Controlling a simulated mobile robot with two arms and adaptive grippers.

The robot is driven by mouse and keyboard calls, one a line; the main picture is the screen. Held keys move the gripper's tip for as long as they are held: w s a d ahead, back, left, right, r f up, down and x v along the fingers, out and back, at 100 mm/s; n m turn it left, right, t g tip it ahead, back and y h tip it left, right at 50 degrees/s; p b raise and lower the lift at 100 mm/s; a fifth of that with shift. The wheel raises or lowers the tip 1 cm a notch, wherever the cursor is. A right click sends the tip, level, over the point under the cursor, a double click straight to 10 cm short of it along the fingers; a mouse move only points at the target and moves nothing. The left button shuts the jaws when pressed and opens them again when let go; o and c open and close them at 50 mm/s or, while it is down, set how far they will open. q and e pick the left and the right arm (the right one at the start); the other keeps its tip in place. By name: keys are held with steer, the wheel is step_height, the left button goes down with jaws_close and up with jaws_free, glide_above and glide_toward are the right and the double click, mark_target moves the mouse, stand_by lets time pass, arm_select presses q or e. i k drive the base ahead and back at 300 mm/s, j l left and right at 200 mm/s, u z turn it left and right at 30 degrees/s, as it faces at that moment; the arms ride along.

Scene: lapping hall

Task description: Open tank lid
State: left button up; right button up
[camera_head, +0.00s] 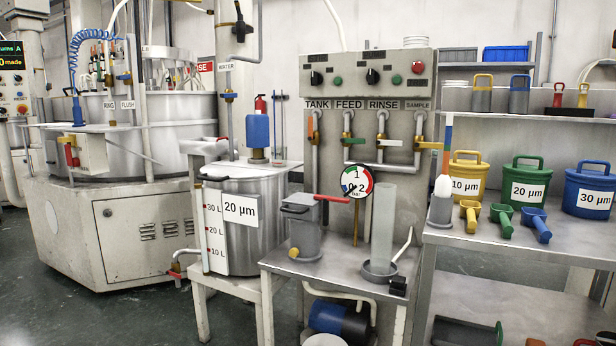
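The tank (262,243) is a silver metal drum with a "20 µm" label and a level scale marked 10 L, 20 L and 30 L. It stands upright on a low grey stand left of the control panel. Its flat grey tank lid (250,172) lies across the top and looks shut. A black handle (213,178) is at the lid's front left. A blue motor (257,131) stands upright at the back of the tank top. Neither of my grippers shows in this view, so I cannot see how they stand relative to the lid.
A grey panel (368,75) with knobs and valves stands behind a metal bench (330,268) holding a small grey box with a red lever (331,199) and a clear cylinder (383,225). Shelves with coloured buckets are at right. A large round machine (175,125) stands at left. Floor shows at front left.

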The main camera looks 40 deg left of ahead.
mark_target(225, 173)
steer(key=u, duration=1.85)
steer(key=i+j+z, duration=0.15)
steer(key=z, duration=0.5)
steer(key=i+j+z, duration=0.15)
steer(key=j, duration=0.2)
steer(key=i+j+z, duration=0.1)
steer(key=j, duration=0.3)
steer(key=i+j+z, duration=0.15)
steer(key=j, duration=0.25)
steer(key=i+j+z, duration=0.15)
steer(key=j, duration=0.3)
steer(key=i+j+z, duration=0.15)
steer(key=j, duration=0.3)
steer(key=i, duration=0.05)
